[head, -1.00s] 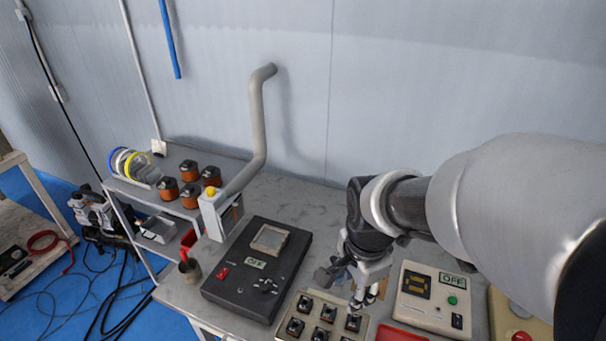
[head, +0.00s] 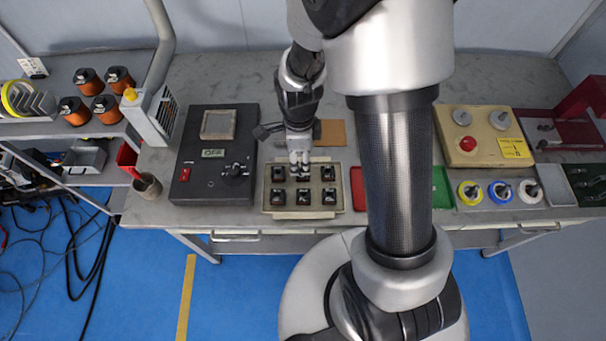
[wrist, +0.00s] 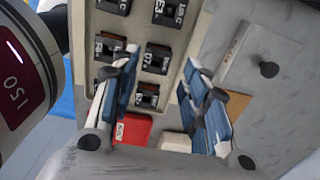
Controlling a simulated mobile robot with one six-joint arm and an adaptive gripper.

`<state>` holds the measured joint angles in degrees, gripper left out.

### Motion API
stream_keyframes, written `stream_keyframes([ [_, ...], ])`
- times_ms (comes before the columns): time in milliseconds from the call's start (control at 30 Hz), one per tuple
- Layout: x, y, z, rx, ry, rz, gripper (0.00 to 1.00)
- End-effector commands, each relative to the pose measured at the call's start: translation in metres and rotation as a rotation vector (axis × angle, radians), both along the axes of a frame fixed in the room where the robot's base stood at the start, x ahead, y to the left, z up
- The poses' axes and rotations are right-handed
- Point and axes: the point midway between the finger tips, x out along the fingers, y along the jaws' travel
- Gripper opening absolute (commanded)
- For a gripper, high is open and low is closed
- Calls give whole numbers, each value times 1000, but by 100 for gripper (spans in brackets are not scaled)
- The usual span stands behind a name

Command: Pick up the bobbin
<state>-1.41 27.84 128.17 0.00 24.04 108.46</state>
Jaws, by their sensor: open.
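Several small dark bobbins with white letter labels sit in rows in a beige tray (head: 304,214) on the bench. One is the front-middle bobbin (head: 303,196). In the wrist view, one bobbin (wrist: 147,95) shows between the fingers, nearer the left one, and another bobbin (wrist: 157,58) lies beyond it. My gripper (head: 299,170) is over the tray's back middle, pointing down. In the wrist view my gripper (wrist: 163,98) has its blue-padded fingers spread, with nothing held. Contact with the tray cannot be told.
A black control box (head: 213,150) stands left of the tray. A red tray (head: 358,190) and a green tray (head: 442,188) lie to the right, partly behind my arm. A beige box with a red button (head: 478,135) stands further right. Copper coils (head: 89,81) stand at left.

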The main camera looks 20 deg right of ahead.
Motion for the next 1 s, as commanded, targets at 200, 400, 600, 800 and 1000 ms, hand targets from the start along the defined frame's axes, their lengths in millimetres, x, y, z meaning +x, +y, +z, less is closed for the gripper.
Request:
stream_keyframes([
  [200,0,0,-14,0,0,0,42],
  [400,-4,-3,-37,0,2,0,42],
  [600,-5,-4,-63,0,2,1,42],
  [800,-4,-4,-63,0,-1,1,42],
  [1000,-4,-4,-62,0,-1,1,30],
])
